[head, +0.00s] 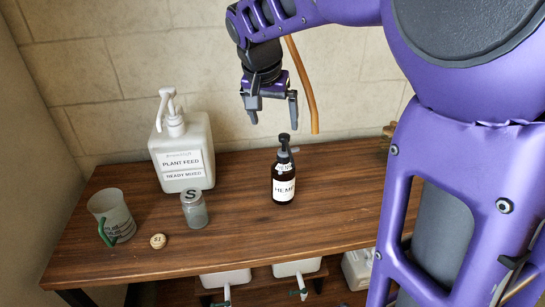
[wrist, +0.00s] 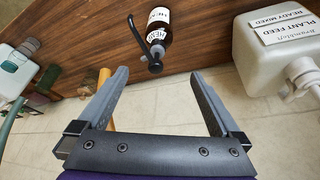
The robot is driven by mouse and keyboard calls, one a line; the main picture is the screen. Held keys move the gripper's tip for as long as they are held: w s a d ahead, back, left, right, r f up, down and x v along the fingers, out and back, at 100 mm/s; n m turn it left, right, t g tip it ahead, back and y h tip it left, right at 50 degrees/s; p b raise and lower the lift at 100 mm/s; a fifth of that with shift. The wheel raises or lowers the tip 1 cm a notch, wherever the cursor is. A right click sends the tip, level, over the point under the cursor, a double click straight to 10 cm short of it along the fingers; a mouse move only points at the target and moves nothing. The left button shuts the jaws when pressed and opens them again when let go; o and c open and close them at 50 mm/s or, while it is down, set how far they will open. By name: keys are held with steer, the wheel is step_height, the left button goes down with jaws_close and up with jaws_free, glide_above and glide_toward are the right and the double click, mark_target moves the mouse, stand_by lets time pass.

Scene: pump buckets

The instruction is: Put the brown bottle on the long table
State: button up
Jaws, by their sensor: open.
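The brown bottle (head: 283,180) has a black pump top and a white label reading HEMP. It stands upright on a brown wooden table (head: 330,200); I cannot tell whether this is the long table. My gripper (head: 272,110) is open and empty, pointing down above the bottle and apart from it. In the wrist view, the brown bottle (wrist: 160,28) lies ahead of and between the open fingers (wrist: 158,78), with its pump head nearest. Nothing hides the bottle.
A white PLANT FEED pump jug (head: 183,158) stands left, with a grey lidded jar (head: 194,210), a round wooden disc (head: 158,241) and a clear cup with green handle (head: 110,217). White pump containers (head: 226,279) sit below. The tabletop's front right is clear.

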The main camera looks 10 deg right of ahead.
steer(key=b, duration=0.2)
glide_toward(283, 156)
steer(key=x, duration=0.4)
steer(key=shift+w+a+f, duration=0.1)
steer(key=shift+a+f, duration=0.05)
steer(key=shift+f, duration=0.25)
steer(key=x, duration=0.5)
steer(key=shift+w+d+f, duration=0.15)
steer(key=shift+w+d, duration=0.15)
steer(key=shift+d, duration=0.05)
steer(key=shift+s+f, duration=0.1)
jaws_close()
